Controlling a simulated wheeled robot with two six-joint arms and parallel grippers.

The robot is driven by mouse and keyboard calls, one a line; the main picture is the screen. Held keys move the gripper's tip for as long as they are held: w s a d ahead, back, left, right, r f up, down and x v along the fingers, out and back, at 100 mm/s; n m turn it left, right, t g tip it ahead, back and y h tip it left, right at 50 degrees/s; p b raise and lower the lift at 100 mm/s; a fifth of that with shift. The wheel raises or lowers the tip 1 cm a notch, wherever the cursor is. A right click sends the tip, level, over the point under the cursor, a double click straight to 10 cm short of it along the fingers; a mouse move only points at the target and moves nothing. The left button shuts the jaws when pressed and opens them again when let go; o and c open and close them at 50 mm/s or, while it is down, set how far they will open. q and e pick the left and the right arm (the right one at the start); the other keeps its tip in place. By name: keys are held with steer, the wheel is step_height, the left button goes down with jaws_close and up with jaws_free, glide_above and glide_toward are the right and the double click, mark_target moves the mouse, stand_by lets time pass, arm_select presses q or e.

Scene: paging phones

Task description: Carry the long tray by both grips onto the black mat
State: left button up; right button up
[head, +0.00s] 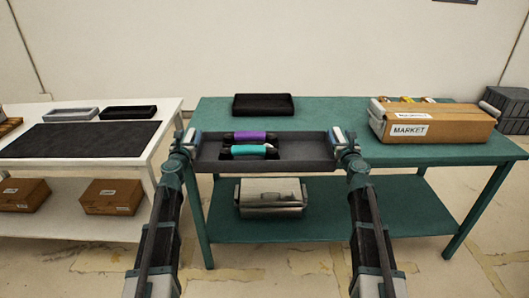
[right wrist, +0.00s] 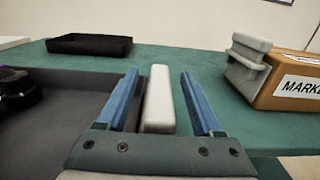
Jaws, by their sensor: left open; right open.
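The long dark grey tray (head: 307,149) lies at the front edge of the green table, with a purple-handled item (head: 250,135) and a teal-handled item (head: 249,150) in it. It also shows in the right wrist view (right wrist: 55,115). The black mat (head: 80,139) lies flat on the white table at left. My left gripper (head: 190,138) is open at the tray's left end; its hold on that grip is hard to see. My right gripper (head: 345,138) is open at the right end. In the right wrist view, the pale right grip (right wrist: 157,100) stands between its blue fingers, gaps showing.
A cardboard box labelled MARKET (head: 435,124) stands on the green table (head: 355,108) to the right. A black shallow tray (head: 263,104) lies behind the long tray. Two small trays, grey (head: 71,115) and black (head: 129,112), sit behind the mat. Floor separates the tables at front.

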arm_select(q)
jaws_close()
arm_select(e)
jaws_close()
stand_by(1.2)
